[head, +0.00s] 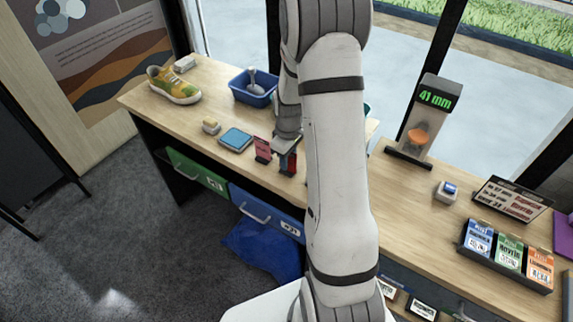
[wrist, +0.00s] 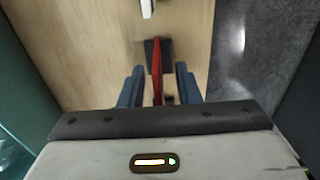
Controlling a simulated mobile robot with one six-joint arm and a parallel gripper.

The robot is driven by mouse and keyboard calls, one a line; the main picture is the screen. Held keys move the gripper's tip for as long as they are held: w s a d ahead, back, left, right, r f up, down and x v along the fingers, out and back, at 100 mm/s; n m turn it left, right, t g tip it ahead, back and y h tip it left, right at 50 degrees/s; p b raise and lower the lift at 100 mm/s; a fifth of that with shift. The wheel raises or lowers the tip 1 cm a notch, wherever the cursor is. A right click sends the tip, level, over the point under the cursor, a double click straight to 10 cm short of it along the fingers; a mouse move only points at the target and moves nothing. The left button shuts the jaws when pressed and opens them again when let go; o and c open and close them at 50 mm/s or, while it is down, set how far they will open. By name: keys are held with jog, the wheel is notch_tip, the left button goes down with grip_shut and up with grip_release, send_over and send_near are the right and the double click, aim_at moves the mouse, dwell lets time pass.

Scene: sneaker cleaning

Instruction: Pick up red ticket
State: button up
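A red ticket (wrist: 157,68) shows as a thin upright red strip between my gripper's two blue fingers in the wrist view, with a gap on each side. A dark block sits beside its far end. My gripper (wrist: 159,86) is open around the strip. My arm hides part of the table behind.
A blue pad (head: 236,139), a small sponge-like block (head: 211,126), a blue bin (head: 253,88) and a yellow sneaker (head: 174,86) are to the left. A display stand (head: 425,125) and a rack of coloured cards (head: 507,255) are to the right. Drawers are below the table edge.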

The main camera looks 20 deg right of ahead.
grip_shut()
jog(key=shift+r, duration=0.15)
